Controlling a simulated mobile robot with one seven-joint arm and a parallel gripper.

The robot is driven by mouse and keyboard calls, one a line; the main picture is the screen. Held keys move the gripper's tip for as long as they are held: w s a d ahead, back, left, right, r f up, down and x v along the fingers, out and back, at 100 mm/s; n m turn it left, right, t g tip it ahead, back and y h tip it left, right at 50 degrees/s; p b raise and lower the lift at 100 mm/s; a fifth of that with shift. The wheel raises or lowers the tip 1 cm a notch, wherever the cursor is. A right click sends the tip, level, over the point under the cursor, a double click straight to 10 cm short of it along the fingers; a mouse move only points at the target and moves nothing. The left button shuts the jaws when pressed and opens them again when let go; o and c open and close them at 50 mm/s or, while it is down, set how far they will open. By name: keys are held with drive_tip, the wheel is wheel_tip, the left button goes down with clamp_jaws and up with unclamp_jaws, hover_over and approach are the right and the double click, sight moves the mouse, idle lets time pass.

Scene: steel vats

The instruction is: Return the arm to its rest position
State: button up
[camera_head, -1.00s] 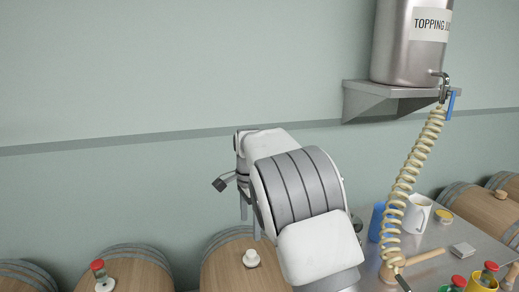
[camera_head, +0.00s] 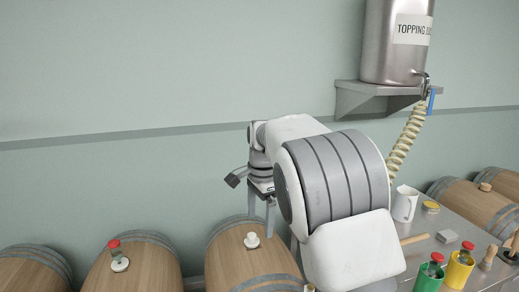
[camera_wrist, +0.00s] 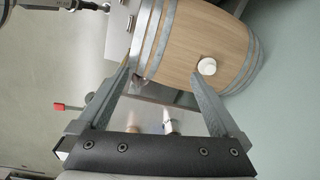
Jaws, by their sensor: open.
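My gripper (camera_wrist: 168,85) is open in the wrist view, its two fingers spread with nothing between them. In the head view my gripper (camera_head: 260,196) hangs at the left end of my folded white and grey arm, above and behind a barrel with a white bung.
Barrels (camera_head: 140,272) line the wall; one has a red-topped fitting (camera_head: 115,252). A steel tank (camera_head: 397,55) sits on a wall shelf, with a coiled hose (camera_head: 407,135) below.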

drive_tip(key=s+d+r+n+t+y, duration=0.1)
drive_tip(key=s+d+r+n, duration=0.2)
drive_tip(key=s+d+r, duration=0.3)
drive_tip(key=s+d+r+n+t, duration=0.1)
drive_tip(key=s+d+r+n, duration=0.2)
drive_tip(key=s, duration=0.6)
drive_tip(key=s+d+f+n+t, duration=0.1)
drive_tip(key=s+d+f+n, duration=0.1)
drive_tip(key=s, duration=0.6)
drive_tip(key=s+d+f+n+t+h, duration=0.1)
drive_tip(key=s+d+n+t, duration=0.1)
drive_tip(key=s, duration=0.6)
drive_tip(key=shift+s+d+f+n, duration=0.25)
drive_tip(key=shift+d+f+n, duration=0.2)
drive_tip(key=shift+n, duration=0.65)
